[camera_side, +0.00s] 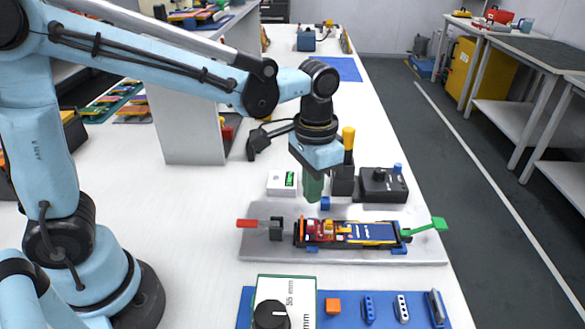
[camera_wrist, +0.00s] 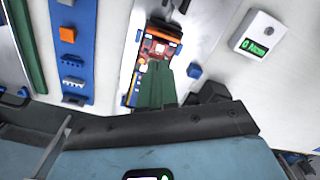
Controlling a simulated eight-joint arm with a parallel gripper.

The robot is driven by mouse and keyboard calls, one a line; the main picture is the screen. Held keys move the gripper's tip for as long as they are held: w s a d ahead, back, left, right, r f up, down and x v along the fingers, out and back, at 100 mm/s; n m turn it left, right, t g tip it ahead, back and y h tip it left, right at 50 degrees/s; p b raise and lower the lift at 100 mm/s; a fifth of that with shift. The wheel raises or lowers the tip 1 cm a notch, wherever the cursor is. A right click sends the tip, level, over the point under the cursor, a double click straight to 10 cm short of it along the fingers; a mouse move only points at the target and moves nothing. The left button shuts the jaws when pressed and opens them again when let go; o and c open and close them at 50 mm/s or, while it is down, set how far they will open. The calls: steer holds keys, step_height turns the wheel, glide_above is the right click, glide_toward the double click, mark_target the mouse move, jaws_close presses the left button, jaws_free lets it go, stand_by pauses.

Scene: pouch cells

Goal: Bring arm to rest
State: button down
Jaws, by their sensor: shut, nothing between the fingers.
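My light-blue arm reaches in from the left in the side view. My gripper (camera_side: 314,186) points down with its green fingers shut and empty. It hangs just behind and above the grey fixture plate (camera_side: 270,246). In the wrist view the green fingers (camera_wrist: 157,88) show close together in front of the plate. On the plate a dark holder carries a blue pouch-cell assembly (camera_side: 370,232) with a red board (camera_side: 320,230) at its left end. The board also shows in the wrist view (camera_wrist: 158,47). I cannot tell whether the fingers touch anything below them.
A white display box (camera_side: 281,183) and a black box with a knob (camera_side: 383,185) stand behind the plate. A blue mat (camera_side: 352,312) with an orange block (camera_side: 333,306) and several small parts lies in front. A grey shelf panel (camera_side: 187,120) stands behind my arm. White tabletop left of the plate is clear.

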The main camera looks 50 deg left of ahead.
steer(key=s+a+r+n+t, duration=0.2)
steer(key=s+a+t, duration=0.4)
steer(key=a, duration=0.4)
steer(key=shift+s+r+n+t, duration=0.3)
steer(key=shift+r+n+t, duration=0.1)
steer(key=shift+n+t, duration=0.15)
steer(key=c, duration=1.8)
jaws_free()
steer(key=shift+c, duration=0.2)
